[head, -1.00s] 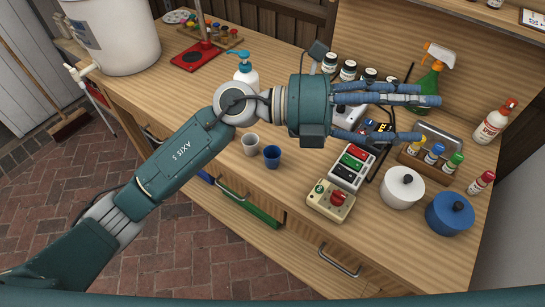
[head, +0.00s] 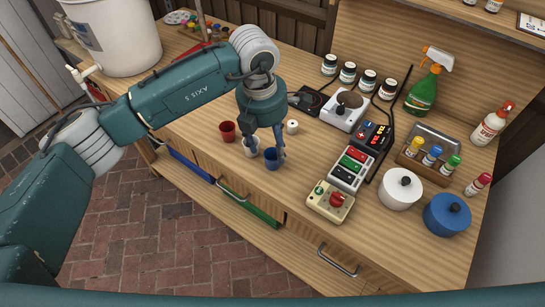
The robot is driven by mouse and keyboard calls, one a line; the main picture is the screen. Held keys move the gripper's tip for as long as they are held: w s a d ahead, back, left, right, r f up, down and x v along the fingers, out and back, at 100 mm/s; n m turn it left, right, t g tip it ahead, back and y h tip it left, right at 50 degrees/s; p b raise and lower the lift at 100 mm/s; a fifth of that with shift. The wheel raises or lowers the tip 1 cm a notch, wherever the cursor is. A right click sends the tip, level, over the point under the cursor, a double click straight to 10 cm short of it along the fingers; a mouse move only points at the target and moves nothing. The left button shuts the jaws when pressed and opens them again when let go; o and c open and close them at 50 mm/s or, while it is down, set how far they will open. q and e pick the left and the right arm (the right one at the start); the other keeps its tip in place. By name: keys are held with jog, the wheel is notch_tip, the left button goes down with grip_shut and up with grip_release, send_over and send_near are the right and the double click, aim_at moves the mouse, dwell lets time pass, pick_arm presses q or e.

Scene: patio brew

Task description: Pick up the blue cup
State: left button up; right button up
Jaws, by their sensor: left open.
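The small blue cup (head: 271,160) stands upright on the wooden counter, near its front edge. My left gripper (head: 266,146) points down right at it with fingers apart. One finger reaches down at the back right of the blue cup and partly covers its rim. I cannot tell whether the fingers touch either cup. My right gripper is not in view.
A button box (head: 330,201), a switch panel (head: 352,169), a white pot (head: 400,188) and a blue pot (head: 447,213) fill the right side.

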aim_at(273, 155)
pick_arm(q)
jog(key=shift+f, duration=0.35)
jog(key=f+p, duration=0.2)
jog(key=f, duration=0.1)
jog(key=shift+d+f, duration=0.2)
jog(key=shift+f, duration=0.1)
jog(key=shift+w+f, duration=0.15)
jog(key=shift+f, duration=0.35)
jog(key=c, duration=0.9)
jog(key=shift+d, duration=0.1)
